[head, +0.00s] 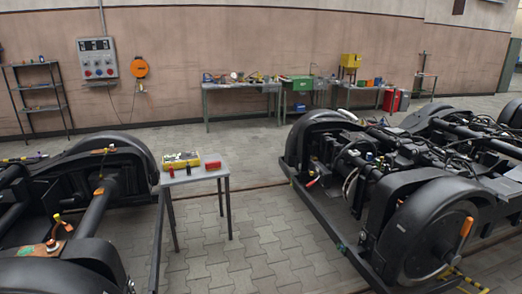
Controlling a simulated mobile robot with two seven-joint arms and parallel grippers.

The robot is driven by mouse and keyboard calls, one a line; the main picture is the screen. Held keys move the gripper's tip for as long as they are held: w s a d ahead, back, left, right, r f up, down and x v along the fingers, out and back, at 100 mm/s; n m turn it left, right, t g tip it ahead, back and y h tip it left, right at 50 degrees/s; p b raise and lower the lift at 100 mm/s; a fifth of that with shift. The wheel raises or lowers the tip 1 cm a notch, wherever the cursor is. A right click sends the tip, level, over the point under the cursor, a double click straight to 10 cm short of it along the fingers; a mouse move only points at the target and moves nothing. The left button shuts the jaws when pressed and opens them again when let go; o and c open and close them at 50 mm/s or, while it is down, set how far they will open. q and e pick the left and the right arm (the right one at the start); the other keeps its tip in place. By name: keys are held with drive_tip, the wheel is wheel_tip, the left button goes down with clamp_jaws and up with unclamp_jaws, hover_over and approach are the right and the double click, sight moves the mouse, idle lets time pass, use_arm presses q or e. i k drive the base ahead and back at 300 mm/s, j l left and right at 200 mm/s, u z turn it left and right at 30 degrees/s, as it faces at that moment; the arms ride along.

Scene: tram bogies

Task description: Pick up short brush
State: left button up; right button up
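I cannot pick out a short brush with certainty. Small orange-tipped items lie on the left bogie (98,212), and one orange-handled item (62,222) stands out near its front; they are too small to name. A small red-handled item (312,182) shows on the near side of the right bogie (385,205), and an orange piece (467,227) shows at its front wheel. Neither of my grippers is in the head view.
A small grey table (205,174) between the bogies holds a yellow case (181,159) and a red box (213,164). Long workbenches (240,87) with tools and a shelf rack (38,108) stand along the wall.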

sight(215, 165)
drive_tip(key=i+z, duration=0.1)
drive_tip(key=i, duration=2.4)
drive_tip(key=i+l+u, duration=0.1)
drive_tip(key=i, duration=0.75)
drive_tip(key=i+l+u, duration=0.1)
drive_tip(key=i+u, duration=0.15)
drive_tip(key=i, duration=0.15)
drive_tip(key=i+l+u, duration=0.45)
drive_tip(key=i, duration=0.25)
